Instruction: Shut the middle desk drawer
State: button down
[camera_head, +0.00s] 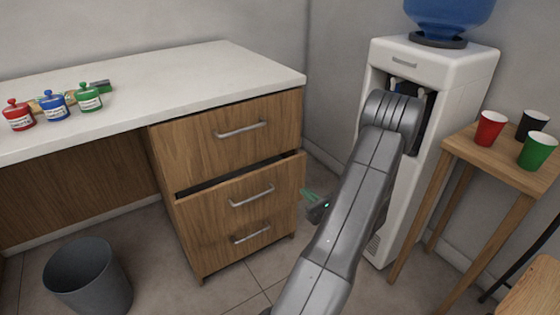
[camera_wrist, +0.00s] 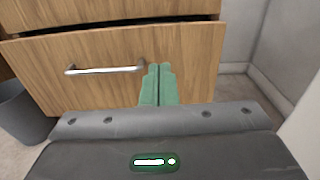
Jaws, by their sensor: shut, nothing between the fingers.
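The desk's middle drawer (camera_head: 218,218) has a wood front and a metal bar handle (camera_head: 251,195). It stands out a little from the cabinet, with a dark gap along its top edge. The drawer front also shows in the wrist view (camera_wrist: 60,95), with its handle (camera_wrist: 105,69) left of my fingers. My gripper (camera_head: 308,195) is at the right side of the drawer front. In the wrist view its green fingers (camera_wrist: 158,84) are together and point at the right part of the front. I cannot tell whether they touch it.
The top drawer (camera_head: 210,130) is closed; the bottom handle (camera_head: 251,233) is below. A grey bin (camera_head: 88,275) stands on the floor at left. A water cooler (camera_head: 440,60) and a small table (camera_head: 475,155) with cups stand at right. Jars (camera_head: 54,106) are on the white desktop (camera_head: 190,85).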

jog(key=b, duration=0.3)
send_near(280, 165)
jog(key=x, duration=0.6)
jog(key=shift+w+a+f, duration=0.25)
jog(key=shift+w+f, duration=0.1)
jog(key=b+x, duration=0.1)
jog(key=x, duration=0.3)
jog(key=shift+w+a, duration=0.2)
jog(key=shift+w, duration=0.15)
jog(key=shift+d+r, duration=0.1)
jog(key=shift+r, duration=0.15)
